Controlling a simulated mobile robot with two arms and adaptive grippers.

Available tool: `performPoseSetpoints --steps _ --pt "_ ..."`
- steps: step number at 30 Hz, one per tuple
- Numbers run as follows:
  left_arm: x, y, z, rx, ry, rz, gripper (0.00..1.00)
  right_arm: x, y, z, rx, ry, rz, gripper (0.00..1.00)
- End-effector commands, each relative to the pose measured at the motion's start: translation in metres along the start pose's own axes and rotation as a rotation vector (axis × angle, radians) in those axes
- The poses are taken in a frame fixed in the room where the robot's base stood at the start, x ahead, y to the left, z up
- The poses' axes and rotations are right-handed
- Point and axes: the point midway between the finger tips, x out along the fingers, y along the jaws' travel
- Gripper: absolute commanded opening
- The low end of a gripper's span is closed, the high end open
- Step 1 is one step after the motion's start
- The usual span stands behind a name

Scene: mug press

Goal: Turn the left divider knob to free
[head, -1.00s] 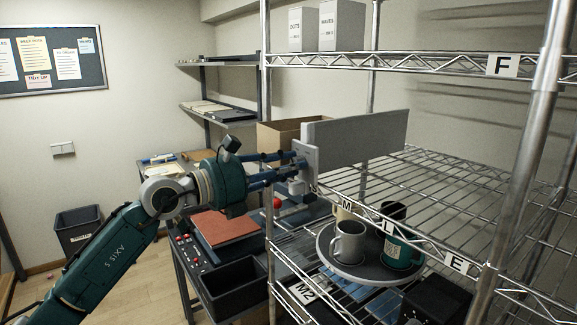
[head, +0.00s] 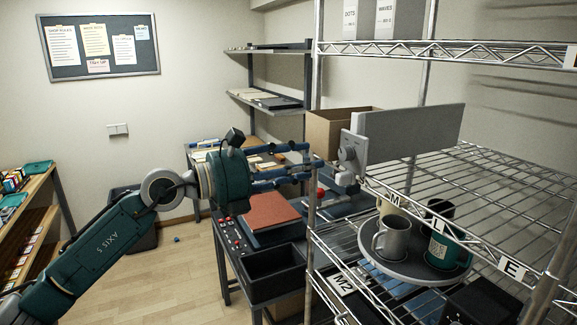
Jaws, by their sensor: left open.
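The divider is a grey upright panel (head: 415,135) standing on the wire shelf. At its near end is a light grey plate with a round grey knob (head: 347,155). A smaller pale block sits just below the knob. My left gripper (head: 312,164) is open and empty, its blue fingers pointing right toward the knob. A gap shows between the fingertips and the knob, so they look apart. The knob's marking is too small to read. My right gripper is not in view.
A round grey tray (head: 371,256) with a grey mug (head: 392,238) and a green mug (head: 445,248) is below the divider. A shelf post (head: 313,100) stands close to my fingertips. A black bin (head: 272,270) sits on the bench below.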

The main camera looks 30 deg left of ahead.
Motion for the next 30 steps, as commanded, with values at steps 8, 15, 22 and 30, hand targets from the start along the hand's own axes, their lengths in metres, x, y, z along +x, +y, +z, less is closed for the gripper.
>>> performPoseSetpoints --steps 8,15,22,30 --pt "-0.030 0.000 -0.002 0.000 0.002 0.000 0.43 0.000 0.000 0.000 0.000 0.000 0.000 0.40" --pt "-0.036 -0.001 0.000 0.001 0.001 -0.001 0.43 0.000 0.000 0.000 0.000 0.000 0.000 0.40" --pt "-0.036 -0.001 0.000 0.001 0.001 -0.001 0.43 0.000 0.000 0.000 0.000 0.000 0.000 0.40" --pt "-0.034 0.007 -0.005 -0.041 -0.008 0.002 0.43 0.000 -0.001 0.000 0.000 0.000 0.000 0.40"
